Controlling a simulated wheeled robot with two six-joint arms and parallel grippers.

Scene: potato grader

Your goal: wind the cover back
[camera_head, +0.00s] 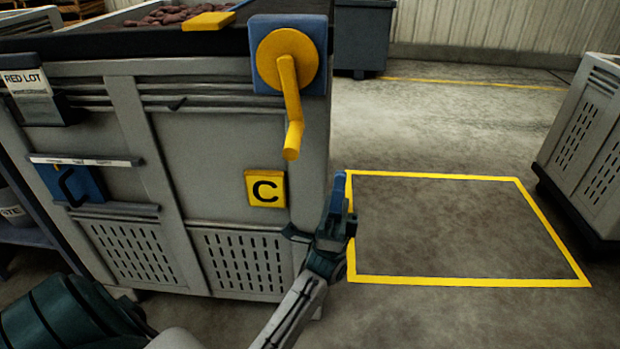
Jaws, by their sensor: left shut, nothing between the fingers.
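A yellow crank (285,65) is mounted on a blue plate (318,52) at the top right corner of a large grey crate (205,165). Its arm points down and ends in a yellow grip (293,140). Red potatoes (175,14) show in the crate's open top. A yellow piece (208,21) lies on the dark rim left of the crank; I cannot tell if it belongs to the cover. No cover can be made out clearly. My left gripper (341,192) is shut and empty, below and right of the crank grip, apart from it. My right gripper is out of view.
A yellow "C" plate (265,188) and a "RED LOT" sign (27,82) are on the crate front. A yellow floor outline (435,176) encloses bare floor at right. Another grey crate (590,140) stands at the right edge, a dark bin (362,38) behind.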

